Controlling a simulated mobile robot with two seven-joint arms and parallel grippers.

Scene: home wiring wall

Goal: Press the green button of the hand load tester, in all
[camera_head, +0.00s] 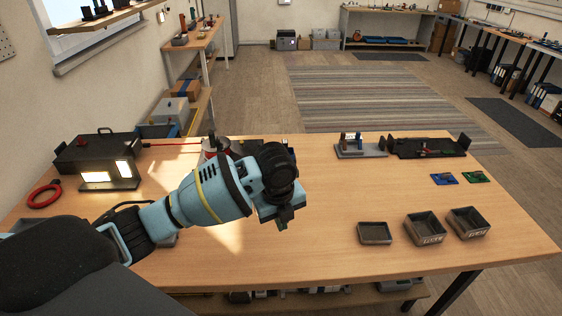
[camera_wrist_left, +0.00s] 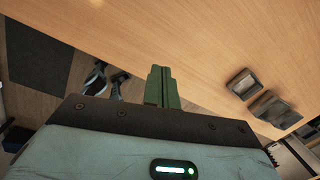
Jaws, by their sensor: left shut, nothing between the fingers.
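My left gripper (camera_head: 281,222) hangs over the middle of the wooden table, with its arm coming in from the left. In the left wrist view its two green fingers (camera_wrist_left: 162,87) are together, with nothing between them. I cannot tell for sure which thing is the hand load tester. A black box with a handle and lit panels (camera_head: 98,160) stands at the table's left, apart from the gripper. I see no green button. My left arm hides part of the table. My right gripper is not in view.
Several dark trays, one of them here (camera_head: 375,233), stand at the table's right front. Blue and green boards (camera_head: 460,178) lie behind them. A red ring (camera_head: 44,194) lies far left. A grey stand (camera_head: 360,149) is at the back. The table's middle right is clear.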

